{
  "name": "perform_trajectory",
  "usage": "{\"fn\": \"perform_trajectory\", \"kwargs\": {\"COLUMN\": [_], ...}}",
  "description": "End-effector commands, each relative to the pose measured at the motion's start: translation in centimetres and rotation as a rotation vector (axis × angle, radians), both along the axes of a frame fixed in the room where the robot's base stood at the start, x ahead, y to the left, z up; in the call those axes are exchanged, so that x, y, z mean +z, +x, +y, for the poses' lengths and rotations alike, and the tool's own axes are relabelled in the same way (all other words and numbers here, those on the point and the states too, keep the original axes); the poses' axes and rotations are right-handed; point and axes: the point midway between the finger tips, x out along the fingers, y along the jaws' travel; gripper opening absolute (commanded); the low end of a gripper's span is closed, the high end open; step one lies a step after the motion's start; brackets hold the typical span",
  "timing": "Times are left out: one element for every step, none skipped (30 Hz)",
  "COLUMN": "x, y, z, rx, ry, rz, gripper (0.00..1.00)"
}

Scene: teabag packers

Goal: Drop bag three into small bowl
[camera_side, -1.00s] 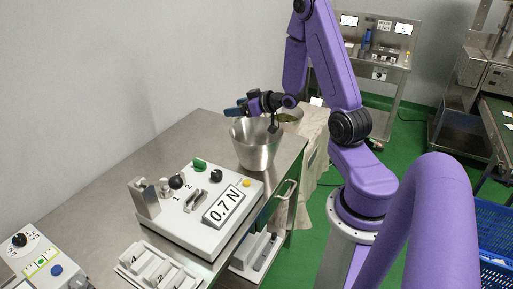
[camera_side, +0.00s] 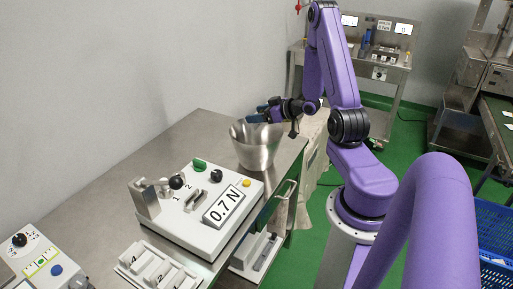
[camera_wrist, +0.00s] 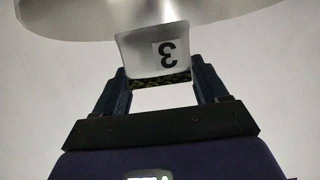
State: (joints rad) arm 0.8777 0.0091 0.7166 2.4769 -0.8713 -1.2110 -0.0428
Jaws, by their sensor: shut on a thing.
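My gripper (camera_side: 262,114) is at the far rim of a flared steel bowl (camera_side: 255,148) on the steel table. In the wrist view, my gripper (camera_wrist: 163,85) is shut on bag three (camera_wrist: 140,58), a pale bag with an upside-down "3" label and dark grains along its lower edge. The bag sits between the two dark fingers. A curved steel surface (camera_wrist: 60,17) crosses the top of the wrist view behind the bag; I cannot tell which bowl it is. The bag is too small to make out in the side view.
A white test device (camera_side: 168,210) reading "0.7 N" stands in front of the bowl. A white numbered rack (camera_side: 130,262) sits at the table's near edge. A control box (camera_side: 30,250) is at lower left. The table left of the bowl is clear.

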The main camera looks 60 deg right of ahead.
Motion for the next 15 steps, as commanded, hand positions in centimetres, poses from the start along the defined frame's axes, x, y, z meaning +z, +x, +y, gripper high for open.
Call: {"fn": "perform_trajectory", "kwargs": {"x": [-0.6, -0.8, -1.1, -1.3, -1.5, -1.7, -1.8, -1.9, -2.0, -2.0, -2.1, -2.1, -2.1, -2.1, -2.1], "y": [0.0, 0.0, 0.0, 0.0, 0.0, 0.0, 0.0, 0.0, 0.0, 0.0, 0.0, 0.0, 0.0, 0.0, 0.0], "z": [0.0, 0.0, 0.0, 0.0, 0.0, 0.0, 0.0, 0.0, 0.0, 0.0, 0.0, 0.0, 0.0, 0.0, 0.0], "rx": [-0.001, -0.002, -0.001, 0.0, 0.0, 0.0, 0.0, 0.0, 0.0, 0.0, 0.0, -0.001, -0.001, -0.001, -0.001], "ry": [0.003, 0.004, 0.002, 0.001, 0.001, 0.001, 0.001, 0.001, 0.0, 0.0, 0.0, 0.0, -0.001, -0.001, -0.001], "rz": [0.002, 0.002, 0.001, 0.001, 0.001, 0.001, 0.001, 0.0, 0.0, 0.0, 0.0, 0.0, -0.001, -0.001, -0.001], "gripper": [0.45, 0.45, 0.45, 0.45, 0.45, 0.45, 0.45, 0.45, 0.45, 0.45, 0.45, 0.45, 0.45, 0.45, 0.45]}}
